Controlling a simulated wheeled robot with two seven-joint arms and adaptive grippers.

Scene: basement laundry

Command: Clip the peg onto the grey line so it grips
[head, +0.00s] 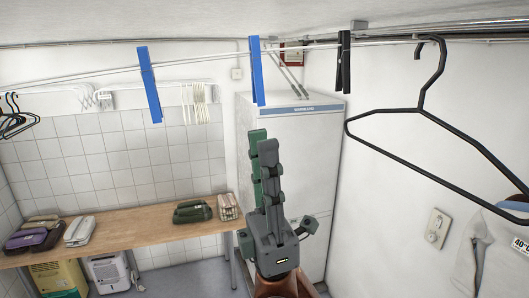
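A thin grey line (200,58) runs across the upper part of the head view, with a second thin line close by. My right gripper (264,145) points up from the bottom middle, below the line and apart from it in the picture. My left gripper is not in view.
Two blue pegs (150,85) (257,78) and a black peg (343,62) hang on the line. A black hanger (384,111) hangs at right. A white fridge (300,135) stands behind my gripper. A wooden bench (150,222) with several items runs along the tiled wall.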

